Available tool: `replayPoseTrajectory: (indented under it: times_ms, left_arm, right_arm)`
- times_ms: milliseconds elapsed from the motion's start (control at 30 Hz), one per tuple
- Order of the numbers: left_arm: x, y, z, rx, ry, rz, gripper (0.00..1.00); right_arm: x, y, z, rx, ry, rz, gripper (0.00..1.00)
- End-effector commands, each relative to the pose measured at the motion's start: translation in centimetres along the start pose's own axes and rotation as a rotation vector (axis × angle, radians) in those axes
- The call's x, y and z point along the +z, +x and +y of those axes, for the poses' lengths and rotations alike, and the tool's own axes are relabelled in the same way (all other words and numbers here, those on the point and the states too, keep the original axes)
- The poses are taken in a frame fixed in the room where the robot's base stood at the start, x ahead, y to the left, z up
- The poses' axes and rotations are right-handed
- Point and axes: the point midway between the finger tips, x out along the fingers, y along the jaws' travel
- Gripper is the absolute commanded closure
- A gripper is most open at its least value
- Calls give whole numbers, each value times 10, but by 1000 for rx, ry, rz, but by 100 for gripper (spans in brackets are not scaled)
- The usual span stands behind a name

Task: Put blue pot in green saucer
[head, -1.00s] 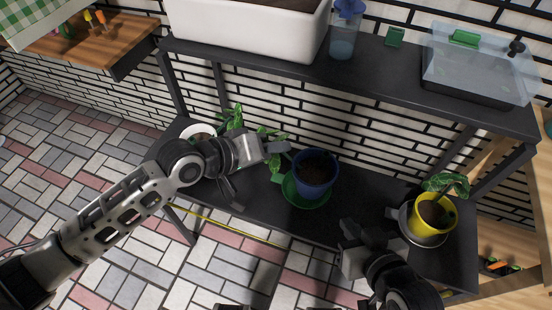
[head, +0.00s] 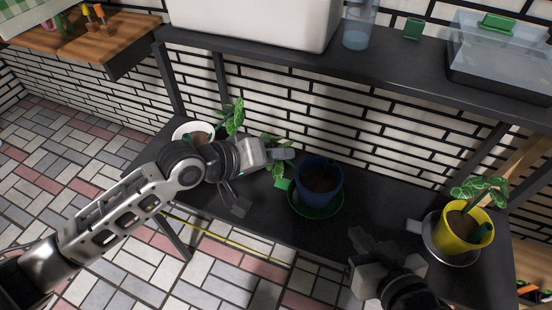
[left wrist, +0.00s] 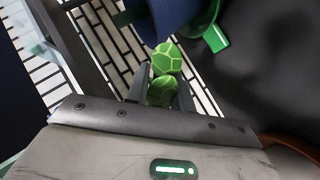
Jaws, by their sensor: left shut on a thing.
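The blue pot (head: 321,188), filled with dark soil, stands over the green saucer (head: 325,212) on the lower shelf. The saucer's rim shows at the front and right. I cannot tell whether the pot is fully seated. My left gripper (head: 284,154) is just left of the pot's rim. In the left wrist view, its fingers (left wrist: 160,92) are close together with green veined leaves (left wrist: 166,60) between them, and part of the blue pot (left wrist: 172,14) shows beyond. My right gripper (head: 372,255) is low, right of the saucer; its fingers are dark and unclear.
A yellow pot (head: 462,236) with a plant stands in a grey saucer at the right. A white pot (head: 182,127) stands behind my left arm. The upper shelf (head: 400,72) overhangs the back. Bare dark shelf (head: 262,218) lies in front of and left of the saucer.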

Motion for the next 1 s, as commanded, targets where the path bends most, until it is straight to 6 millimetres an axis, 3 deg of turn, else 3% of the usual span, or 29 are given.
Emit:
replayPoseTrajectory:
  times_ms: [167,200,267,667,1000]
  left_arm:
    - [0,1,0,4,-1,3,100]
    - [1,1,-2,0,0,0,71]
    - [1,1,-2,0,0,0,55]
    - [0,-6,0,-2,0,0,55]
    - [0,-74,0,-4,1,-1,55]
  right_arm:
    - [3,-2,-1,-3,-3,-7,100]
    - [3,-2,-1,-3,-4,-9,100]
    - [3,-2,-1,-4,-6,-10,100]
    - [6,-2,-1,-4,-6,-20,100]
    - [-5,-2,-2,-2,4,-13,100]
